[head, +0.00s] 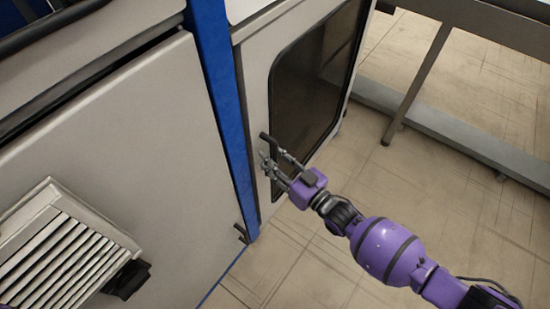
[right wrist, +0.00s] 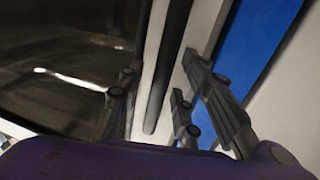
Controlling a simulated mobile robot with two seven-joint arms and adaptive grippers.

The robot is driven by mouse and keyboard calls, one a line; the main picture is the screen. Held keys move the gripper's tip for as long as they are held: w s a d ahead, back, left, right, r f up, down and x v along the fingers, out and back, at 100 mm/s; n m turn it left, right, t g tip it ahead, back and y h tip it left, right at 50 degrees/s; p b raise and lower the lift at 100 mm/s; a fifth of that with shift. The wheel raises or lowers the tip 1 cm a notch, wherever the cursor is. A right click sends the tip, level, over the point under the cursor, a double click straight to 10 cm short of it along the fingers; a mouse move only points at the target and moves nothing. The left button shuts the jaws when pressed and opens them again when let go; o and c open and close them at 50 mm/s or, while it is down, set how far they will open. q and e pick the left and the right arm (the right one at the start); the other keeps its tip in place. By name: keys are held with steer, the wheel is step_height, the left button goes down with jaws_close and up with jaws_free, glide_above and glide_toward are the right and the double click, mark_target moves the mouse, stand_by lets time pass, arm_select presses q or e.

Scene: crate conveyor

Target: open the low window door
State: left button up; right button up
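The low window door (head: 257,100) is a pale panel with a dark, round-cornered window pane (head: 315,85), right of a blue post. It appears closed. Its dark bar handle (head: 266,139) shows near the door's left edge, partly hidden by my gripper. My right gripper (head: 276,161) is at the handle. In the right wrist view, the fingers (right wrist: 155,105) are spread apart. The dark handle bar (right wrist: 168,65) runs between them, with a visible gap on the right side. I cannot tell whether the left finger touches it. My left gripper is not in view.
The blue post (head: 218,100) and a large pale panel (head: 120,140) with a louvred vent (head: 60,245) stand to the left. A grey metal frame (head: 440,125) stands at the right. The tiled floor (head: 400,190) between is clear apart from my purple arm above it.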

jaws_close()
steer(key=shift+s+d, duration=0.1)
steer(key=shift+d, duration=0.05)
